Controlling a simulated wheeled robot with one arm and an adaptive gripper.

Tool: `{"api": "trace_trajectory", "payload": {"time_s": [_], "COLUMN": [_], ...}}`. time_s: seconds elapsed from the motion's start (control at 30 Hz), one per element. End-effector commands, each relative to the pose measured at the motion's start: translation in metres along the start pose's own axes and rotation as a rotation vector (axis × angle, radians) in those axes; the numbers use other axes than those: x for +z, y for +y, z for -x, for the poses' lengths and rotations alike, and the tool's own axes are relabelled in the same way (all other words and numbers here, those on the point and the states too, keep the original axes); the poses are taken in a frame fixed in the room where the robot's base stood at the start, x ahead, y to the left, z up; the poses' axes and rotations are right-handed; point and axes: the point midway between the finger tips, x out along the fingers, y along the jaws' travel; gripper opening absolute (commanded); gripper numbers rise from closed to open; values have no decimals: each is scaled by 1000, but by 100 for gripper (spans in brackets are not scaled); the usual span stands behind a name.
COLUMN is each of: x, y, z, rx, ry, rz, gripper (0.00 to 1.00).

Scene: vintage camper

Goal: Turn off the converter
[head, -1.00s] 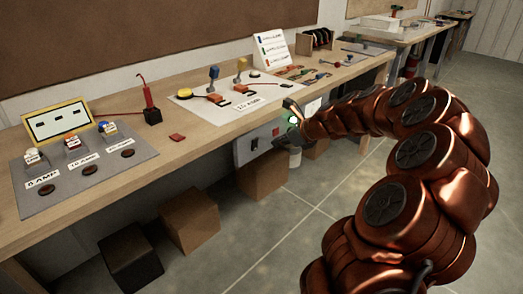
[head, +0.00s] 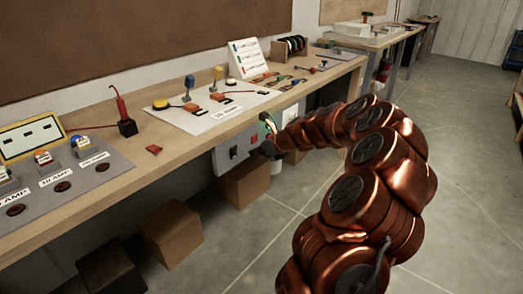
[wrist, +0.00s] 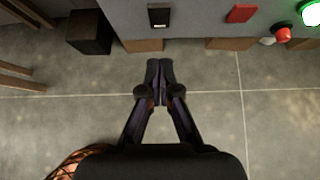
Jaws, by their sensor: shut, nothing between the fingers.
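A grey box (head: 237,143) hangs under the front edge of the workbench in the head view; I take it as the converter, but no label on it is readable. In the wrist view its grey front (wrist: 205,18) crosses the top, with a black switch (wrist: 160,17), a red square (wrist: 241,13), a red knob (wrist: 283,34) and a lit green button (wrist: 309,12) at the far right. My gripper (wrist: 160,75) is shut and empty, its fingertips over the floor below the box, apart from it. In the head view the arm's end covers part of the box's right side.
The wooden workbench (head: 140,160) carries amp-labelled panels, a red tool (head: 122,108) and a white board (head: 212,112). Cardboard boxes (head: 172,232) and a dark box (head: 113,262) stand under it. The floor (head: 300,180) in front is clear.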

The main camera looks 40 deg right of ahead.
Motion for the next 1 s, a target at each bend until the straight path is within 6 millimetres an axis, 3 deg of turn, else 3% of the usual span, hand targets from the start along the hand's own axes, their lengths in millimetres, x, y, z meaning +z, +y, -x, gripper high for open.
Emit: {"api": "trace_trajectory", "payload": {"time_s": [0.3,0.6,1.0], "x": [4,24,28], "y": [2,1,1], "z": [-49,-68,-71], "rx": [3,1,1], "ry": [2,1,1], "rz": [2,1,0], "gripper": [0,0,0]}}
